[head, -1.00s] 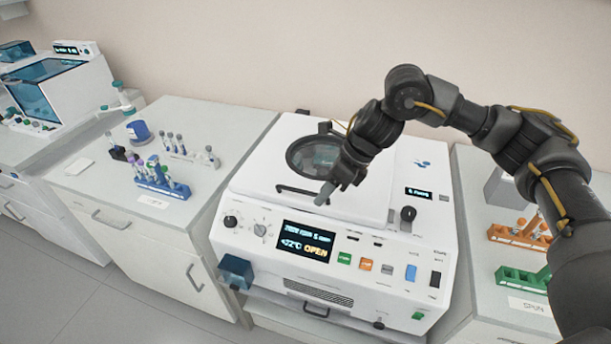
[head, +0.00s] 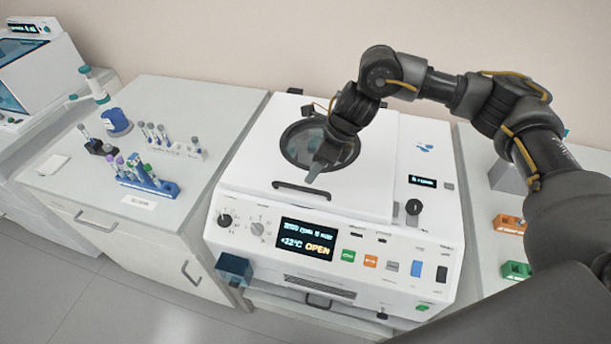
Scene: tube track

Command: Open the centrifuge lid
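The centrifuge (head: 232,192) is a white machine in the middle of the head view. Its white lid (head: 372,190) looks shut, with a round dark-rimmed window (head: 300,148) and a dark bar handle (head: 290,186) along its front edge. The front display (head: 306,240) reads OPEN. My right gripper (head: 312,178) points down over the lid, its tip close to the handle's middle and right part. I cannot tell whether it touches. Its fingers overlap from this angle, so their opening does not show. The gripper and wrist cover part of the window. My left gripper is not in view.
The left counter holds a blue tube rack (head: 150,185), a white rack (head: 178,150) and a blue round container (head: 117,122). Orange (head: 508,225) and green (head: 516,270) racks stand at right. A teal box (head: 234,267) sits at the centrifuge's front left corner.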

